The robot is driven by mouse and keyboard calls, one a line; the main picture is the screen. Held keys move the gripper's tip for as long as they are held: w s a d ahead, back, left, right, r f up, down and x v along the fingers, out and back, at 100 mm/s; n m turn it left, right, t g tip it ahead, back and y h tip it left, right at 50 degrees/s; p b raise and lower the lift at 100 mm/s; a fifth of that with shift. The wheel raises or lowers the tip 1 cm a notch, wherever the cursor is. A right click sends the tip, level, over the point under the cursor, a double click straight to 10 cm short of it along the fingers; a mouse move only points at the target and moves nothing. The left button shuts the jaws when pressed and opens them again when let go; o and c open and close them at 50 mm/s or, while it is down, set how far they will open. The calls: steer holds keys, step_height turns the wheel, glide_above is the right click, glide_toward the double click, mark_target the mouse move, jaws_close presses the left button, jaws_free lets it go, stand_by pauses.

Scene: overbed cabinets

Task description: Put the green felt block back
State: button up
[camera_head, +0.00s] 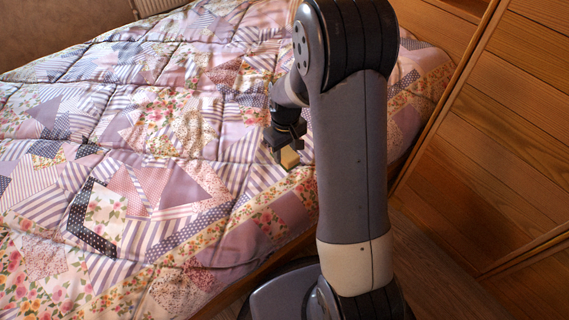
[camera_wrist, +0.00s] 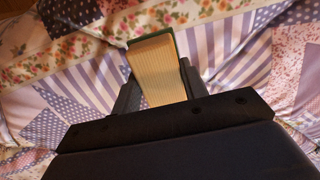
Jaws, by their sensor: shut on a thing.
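The green felt block (camera_wrist: 157,72) is between the two fingers of my gripper (camera_wrist: 158,88) in the wrist view. It shows a ribbed, pale yellow face with a thin dark green edge along its far end. My gripper is shut on it. In the head view my gripper (camera_head: 287,150) points down over the bed, with the yellowish side of the block (camera_head: 289,159) at its tips. I cannot tell whether the block touches the quilt.
A bed with a patchwork quilt (camera_head: 150,150) fills the left and middle. Wooden cabinet fronts (camera_head: 500,130) stand on the right, close to my arm. A narrow strip of wooden floor (camera_head: 430,270) lies between bed and cabinets.

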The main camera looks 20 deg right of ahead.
mark_target(286, 160)
step_height(286, 160, down, 4)
steer(key=shift+f+b, duration=0.2)
steer(key=shift+b, duration=0.45)
steer(key=o, duration=1.1)
steer(key=shift+r, duration=0.1)
step_height(286, 160, up, 12)
steer(key=p, duration=0.3)
steer(key=shift+p, duration=0.3)
steer(key=shift+o, duration=0.4)
